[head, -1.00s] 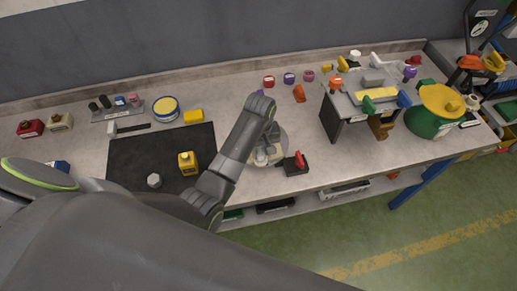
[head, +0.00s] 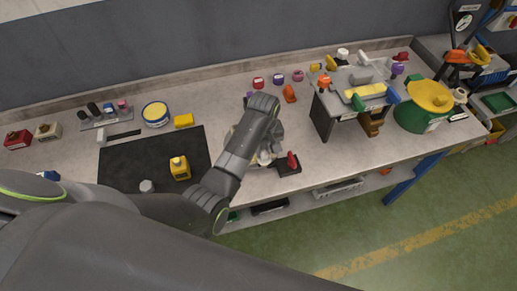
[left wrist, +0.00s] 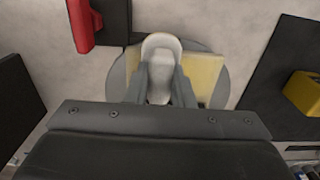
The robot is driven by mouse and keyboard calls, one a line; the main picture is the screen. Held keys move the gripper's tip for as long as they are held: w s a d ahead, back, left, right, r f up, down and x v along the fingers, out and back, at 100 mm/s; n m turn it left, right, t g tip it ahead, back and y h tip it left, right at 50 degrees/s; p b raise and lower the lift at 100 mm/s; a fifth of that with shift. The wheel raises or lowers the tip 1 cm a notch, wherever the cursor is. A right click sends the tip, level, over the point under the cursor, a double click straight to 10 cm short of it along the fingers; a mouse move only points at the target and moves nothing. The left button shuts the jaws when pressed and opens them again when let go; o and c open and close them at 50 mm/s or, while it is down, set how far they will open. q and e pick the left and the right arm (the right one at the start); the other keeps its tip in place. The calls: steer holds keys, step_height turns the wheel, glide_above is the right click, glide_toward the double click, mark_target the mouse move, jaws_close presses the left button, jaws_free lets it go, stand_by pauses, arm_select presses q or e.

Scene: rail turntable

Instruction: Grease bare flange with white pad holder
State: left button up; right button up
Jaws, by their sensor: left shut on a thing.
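My left gripper (left wrist: 160,84) is shut on the white pad holder (left wrist: 160,46), a rounded pale handle between its two dark fingers. It is over a round grey turntable disc (left wrist: 222,92). Pale yellow patches (left wrist: 205,72) show on both sides of the fingers. I cannot tell whether they are grease or bare flange, nor whether the pad touches anything. In the head view my left gripper (head: 264,157) comes down over the disc, and my arm hides most of it. My right gripper is not in view.
A red-handled block (head: 288,164) stands right beside the disc.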

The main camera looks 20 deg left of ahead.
arm_select(q)
steer(key=shift+d, duration=0.2)
steer(key=shift+w+d, duration=0.65)
steer(key=shift+d, duration=0.1)
steer(key=shift+s+a, duration=0.1)
steer(key=shift+s+a, duration=0.55)
steer(key=shift+a, duration=0.25)
steer(key=shift+a, duration=0.1)
steer(key=shift+s+a, duration=0.5)
steer(key=shift+a, duration=0.25)
